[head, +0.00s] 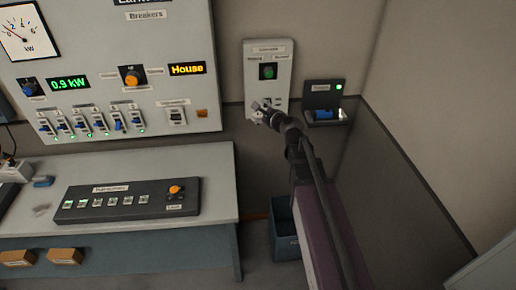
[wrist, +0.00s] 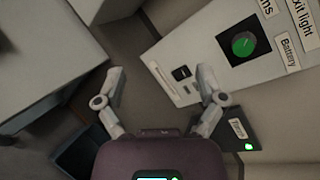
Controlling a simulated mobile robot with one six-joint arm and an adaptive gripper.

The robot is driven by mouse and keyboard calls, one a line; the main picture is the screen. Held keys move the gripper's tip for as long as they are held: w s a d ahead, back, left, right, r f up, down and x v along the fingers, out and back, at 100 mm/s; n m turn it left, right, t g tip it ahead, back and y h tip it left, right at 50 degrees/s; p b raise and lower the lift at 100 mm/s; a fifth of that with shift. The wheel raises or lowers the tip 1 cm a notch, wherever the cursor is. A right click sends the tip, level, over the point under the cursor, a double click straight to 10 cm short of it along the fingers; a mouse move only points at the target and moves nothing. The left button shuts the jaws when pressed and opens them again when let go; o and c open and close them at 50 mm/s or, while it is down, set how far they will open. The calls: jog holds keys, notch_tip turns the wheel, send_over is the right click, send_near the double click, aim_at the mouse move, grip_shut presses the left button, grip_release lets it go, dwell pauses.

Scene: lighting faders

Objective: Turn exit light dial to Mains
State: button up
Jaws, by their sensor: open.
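The exit light dial (wrist: 243,44) is a round green knob on a black square in the wrist view, beside an "Exit light" label and a "Battery" label (wrist: 289,52). A partly cut-off "Mains" label (wrist: 265,8) lies on its other side. I cannot tell which label the dial points to. In the head view the dial (head: 268,72) sits high on a pale wall panel (head: 284,92). My gripper (head: 262,110) is in front of the panel's lower part, below the dial. In the wrist view my gripper (wrist: 161,72) has its fingers wide apart and empty, clear of the dial.
A dark box with a green lamp (head: 323,88) is mounted right of the panel. A blue bin (head: 284,235) stands on the floor.

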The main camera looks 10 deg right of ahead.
jog(key=s+a+f+n+g, duration=0.2)
jog(key=s+f+n+g, duration=0.4)
jog(key=s+f+n, duration=0.3)
jog(key=shift+s+n+h+b, duration=0.3)
jog(key=shift+s+n+b, duration=0.05)
jog(key=shift+n, duration=0.85)
jog(key=shift+f+g, duration=0.1)
jog(key=shift+g, duration=0.2)
jog(key=s+d+f+n+g+h, duration=0.3)
jog(key=s+d+n, duration=0.1)
jog(key=s, duration=0.4)
jog(key=s+d+f+n+g+h, duration=0.3)
jog(key=s+n, duration=0.3)
jog(key=s, duration=0.2)
jog(key=shift+d+f+g+b, duration=0.45)
jog(key=shift+d+f+g, duration=0.1)
jog(key=shift+d+g, duration=0.2)
jog(key=shift+w, duration=0.1)
